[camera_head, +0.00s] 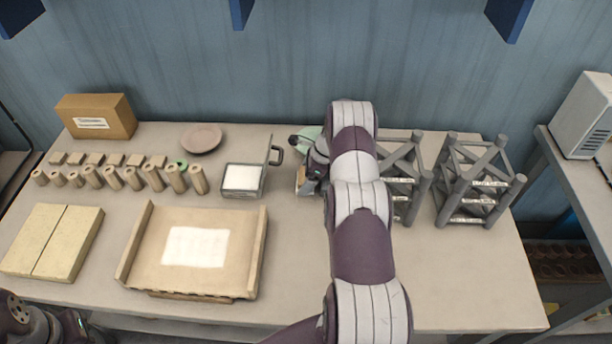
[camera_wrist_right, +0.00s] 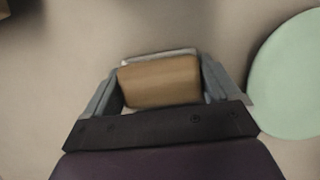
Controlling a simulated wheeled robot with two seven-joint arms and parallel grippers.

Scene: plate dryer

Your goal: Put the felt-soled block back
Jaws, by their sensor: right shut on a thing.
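My right gripper (camera_wrist_right: 160,88) is shut on a tan wooden block (camera_wrist_right: 160,80) with a pale layer along its far edge, which looks like the felt-soled block. The fingers press on its two short sides. In the head view the block (camera_head: 301,176) shows only in part beside my right gripper, right of the square metal tray. Whether it touches the table cannot be told. A part of my left arm shows at the lower left corner of the head view; its fingers are not seen.
A mint green disc (camera_wrist_right: 290,78) lies close right of the gripper in the wrist view. A handled metal tray (camera_head: 262,190) with a white pad stands to the left. Grey racks (camera_head: 480,185) stand at right, partly behind my arm. Several wooden cylinders (camera_head: 132,178) stand at left.

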